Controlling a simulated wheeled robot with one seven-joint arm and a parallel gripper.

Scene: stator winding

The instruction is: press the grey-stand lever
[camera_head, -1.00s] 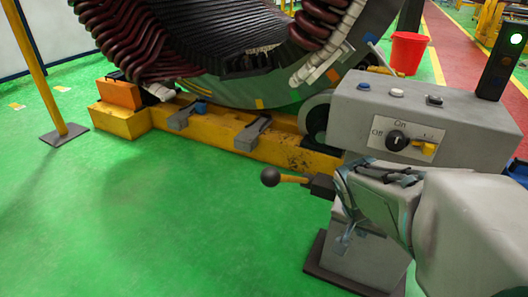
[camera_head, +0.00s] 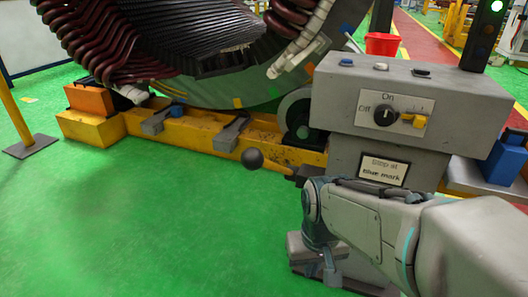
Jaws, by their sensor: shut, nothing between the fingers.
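The grey stand (camera_head: 340,108) is right of centre, with a dial (camera_head: 385,115) between On and Off marks and a yellow switch (camera_head: 414,120). Its lever (camera_head: 252,158) has a dark ball knob on a yellow rod that sticks out to the left; my arm partly hides the stand below the rod. My arm comes in from the right in front of the stand. My gripper (camera_head: 331,274) hangs low by the stand's foot, below and right of the knob and apart from it. It is shut and empty; its fingertips are small and hard to make out.
A label reading "Stop at Blue mark" (camera_head: 383,171) is on the stand. The stator (camera_head: 200,50) rests behind on a yellow base (camera_head: 190,140). A signal post (camera_head: 484,35) shows green. The green floor (camera_head: 150,220) left of the lever is clear.

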